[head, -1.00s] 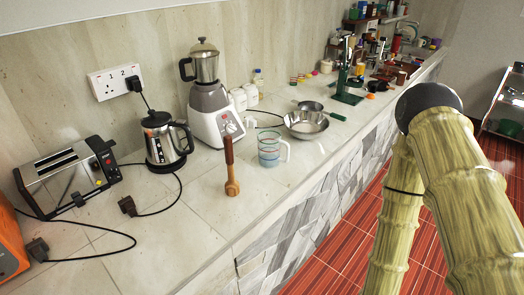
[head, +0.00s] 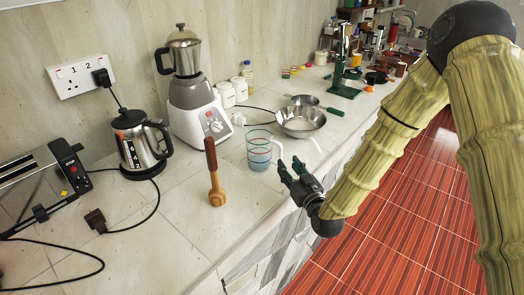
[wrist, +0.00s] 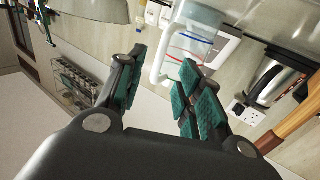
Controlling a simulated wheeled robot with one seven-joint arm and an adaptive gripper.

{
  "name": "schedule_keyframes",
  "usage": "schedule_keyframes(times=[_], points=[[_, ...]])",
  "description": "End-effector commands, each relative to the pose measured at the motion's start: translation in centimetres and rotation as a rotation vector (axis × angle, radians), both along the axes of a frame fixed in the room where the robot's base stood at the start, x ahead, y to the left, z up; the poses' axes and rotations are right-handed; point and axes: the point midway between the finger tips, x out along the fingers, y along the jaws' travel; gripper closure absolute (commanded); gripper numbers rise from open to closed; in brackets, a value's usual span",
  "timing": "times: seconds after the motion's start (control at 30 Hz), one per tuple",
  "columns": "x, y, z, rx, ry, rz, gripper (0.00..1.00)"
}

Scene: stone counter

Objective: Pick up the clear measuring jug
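The clear measuring jug (head: 259,151) stands upright on the counter, with coloured bands around it and a white handle on its right side. My gripper (head: 290,166) is just to the right of the jug, over the counter's front edge, with its fingers towards the handle. In the wrist view my gripper (wrist: 163,66) is open, with green pads on its fingers. The jug (wrist: 197,32) shows beyond the fingertips, and its white handle appears in the gap between them. I cannot tell whether any finger touches the handle.
A wooden masher-like tool (head: 215,178) stands left of the jug. Metal bowls (head: 301,122) are behind it to the right. A blender (head: 194,100), a kettle (head: 140,145) and a toaster (head: 40,180) line the wall. Cables cross the counter at left. The front counter is partly clear.

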Motion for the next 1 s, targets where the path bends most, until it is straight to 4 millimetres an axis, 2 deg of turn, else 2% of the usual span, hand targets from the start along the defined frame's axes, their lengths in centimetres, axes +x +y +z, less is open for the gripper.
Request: schedule_keyframes(times=[0.1,0.37,0.7,1.0], points=[[1.2,0.5,0.1,-0.001,0.002,-0.001,0.64],[2.6,1.2,0.2,-0.001,0.003,-0.001,0.64],[6.1,3.0,0.3,0.000,0.003,-0.001,0.64],[6.5,3.2,0.1,-0.001,0.004,-0.001,0.64]])
